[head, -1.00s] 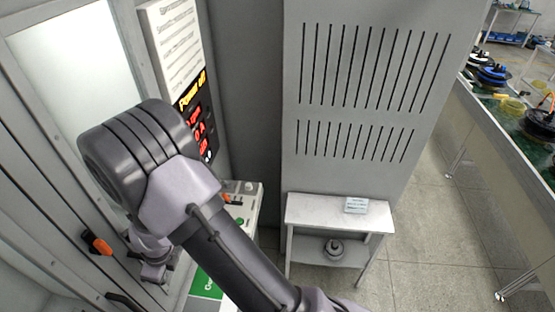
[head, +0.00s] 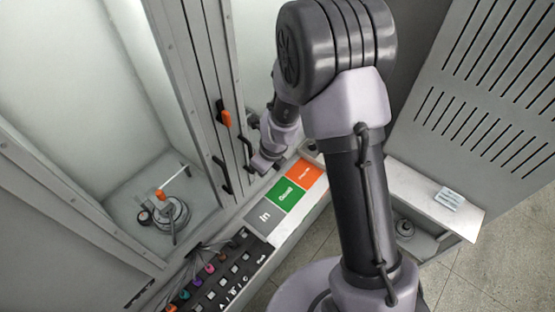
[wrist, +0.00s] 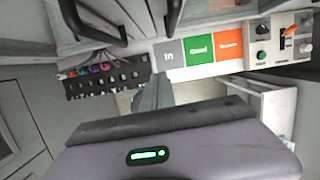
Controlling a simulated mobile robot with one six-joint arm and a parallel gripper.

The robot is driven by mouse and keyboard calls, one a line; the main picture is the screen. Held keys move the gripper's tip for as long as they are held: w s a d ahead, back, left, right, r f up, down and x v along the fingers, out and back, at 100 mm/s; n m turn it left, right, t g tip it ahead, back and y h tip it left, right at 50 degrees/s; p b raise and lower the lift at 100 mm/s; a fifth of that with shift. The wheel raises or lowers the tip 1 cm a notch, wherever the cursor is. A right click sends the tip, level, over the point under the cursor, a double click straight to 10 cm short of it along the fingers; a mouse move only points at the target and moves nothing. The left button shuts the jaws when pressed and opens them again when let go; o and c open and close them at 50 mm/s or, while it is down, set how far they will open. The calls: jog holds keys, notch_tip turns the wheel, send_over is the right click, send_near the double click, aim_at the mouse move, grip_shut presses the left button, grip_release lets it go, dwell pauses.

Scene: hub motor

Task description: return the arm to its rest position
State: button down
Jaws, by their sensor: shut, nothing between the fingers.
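My arm rises from the lower middle of the head view, with its bulky dark elbow at the top, and folds down behind it. My gripper (head: 266,163) hangs small at the end of the arm, beside the cabinet door frame and near the coloured labels. In the wrist view my gripper (wrist: 155,93) shows as narrow grey-green fingers, shut and empty, beyond my large wrist housing with its green light. The fingers appear above the bench edge; whether they touch anything is unclear.
A label strip with In, green and orange fields (head: 284,198) lies below the gripper. A black connector panel (head: 222,278) is at lower left. A glass-fronted cabinet holds a motor on a fixture (head: 172,215). A small side table (head: 432,200) stands right.

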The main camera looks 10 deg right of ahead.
jog(key=w+v, duration=0.1)
jog(key=v, duration=0.4)
jog(key=s+d+f+n+t+b, duration=0.1)
jog(key=s+f+n+b, duration=0.4)
jog(key=b, duration=1.3)
jog(key=s+d+f+n+t+b, duration=0.2)
jog(key=s+f+n+b, duration=0.4)
jog(key=s+n+b, duration=0.8)
jog(key=shift+s+d+n+b, duration=0.35)
jog(key=shift+d+n+b, duration=0.1)
jog(key=shift+n+b, duration=1.7)
